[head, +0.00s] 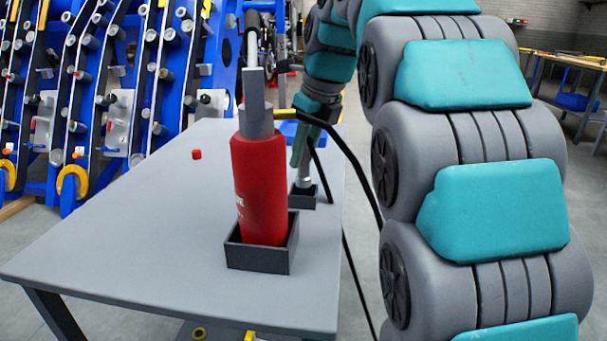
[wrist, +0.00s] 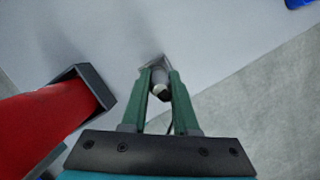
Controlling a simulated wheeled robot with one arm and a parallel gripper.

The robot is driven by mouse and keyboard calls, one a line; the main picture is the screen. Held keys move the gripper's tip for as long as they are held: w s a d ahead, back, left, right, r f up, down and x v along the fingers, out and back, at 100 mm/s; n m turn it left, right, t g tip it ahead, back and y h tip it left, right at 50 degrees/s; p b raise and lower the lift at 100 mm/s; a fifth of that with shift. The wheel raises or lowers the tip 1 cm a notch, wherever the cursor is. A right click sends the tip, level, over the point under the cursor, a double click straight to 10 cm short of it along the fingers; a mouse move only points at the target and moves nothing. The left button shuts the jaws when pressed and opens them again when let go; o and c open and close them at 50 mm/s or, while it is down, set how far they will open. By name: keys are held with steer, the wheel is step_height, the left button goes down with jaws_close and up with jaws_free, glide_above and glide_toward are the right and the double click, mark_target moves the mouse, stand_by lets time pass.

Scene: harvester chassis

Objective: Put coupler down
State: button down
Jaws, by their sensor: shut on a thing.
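My gripper (wrist: 159,88) is shut on the coupler, a small metallic cylinder with a pale tip (wrist: 160,88), seen between the green fingers in the wrist view. In the head view, my gripper (head: 301,150) points down at the table's right side. The coupler (head: 305,181) shows there as a grey piece below the fingers, at a small dark holder (head: 303,199). Its lower end looks to be at or inside this holder; I cannot tell how deep. The fingers hide part of the coupler.
The grey table (head: 170,230) also holds a red canister (head: 259,190) in a dark square box (head: 258,258), close to the left of my gripper. A small red cap (head: 197,154) lies farther left. The blue harvester chassis (head: 210,75) stands behind. The table's left half is mostly clear.

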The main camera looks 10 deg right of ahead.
mark_target(302, 176)
steer(key=shift+f, duration=1.95)
steer(key=shift+f, duration=0.1)
steer(key=c, duration=0.7)
jaws_free()
steer(key=v, duration=1)
steer(key=shift+a, duration=0.1)
steer(key=shift+p+v, duration=1)
